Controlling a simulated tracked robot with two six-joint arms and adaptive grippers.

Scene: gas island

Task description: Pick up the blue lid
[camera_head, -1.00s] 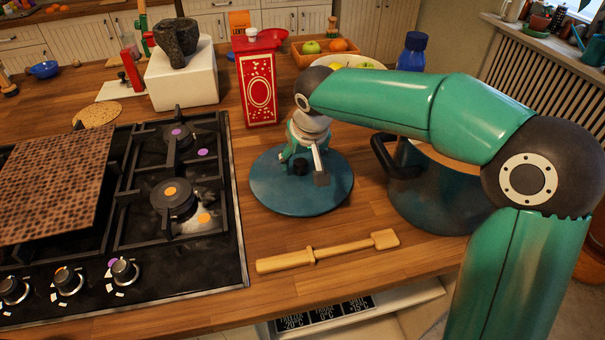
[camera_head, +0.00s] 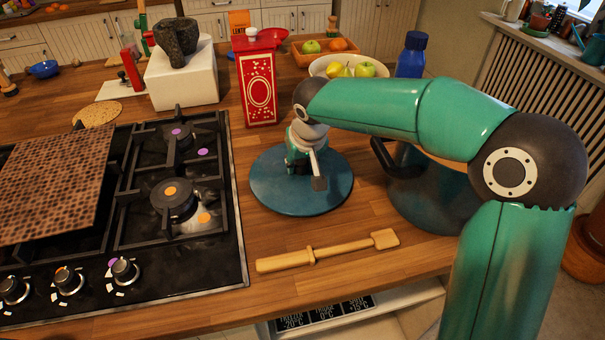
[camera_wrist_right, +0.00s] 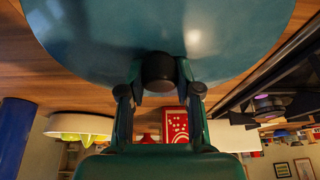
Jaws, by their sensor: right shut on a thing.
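The blue lid (camera_head: 275,195) is a round, flat disc lying on the wooden counter, between the stove and the pot. My right gripper (camera_head: 300,172) is over the middle of the lid and hides its knob in the head view. In the right wrist view the lid (camera_wrist_right: 220,25) fills the top, and its dark knob (camera_wrist_right: 158,72) sits between the two fingers of my right gripper (camera_wrist_right: 158,85), which is shut on it. The lid looks to be resting on the counter or very close to it. My left gripper is not in view.
A wooden spatula (camera_head: 325,252) lies in front. The stove (camera_head: 180,250) is at left. A red box (camera_head: 259,90), a fruit bowl (camera_head: 322,68) and a blue bottle (camera_head: 411,55) stand behind.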

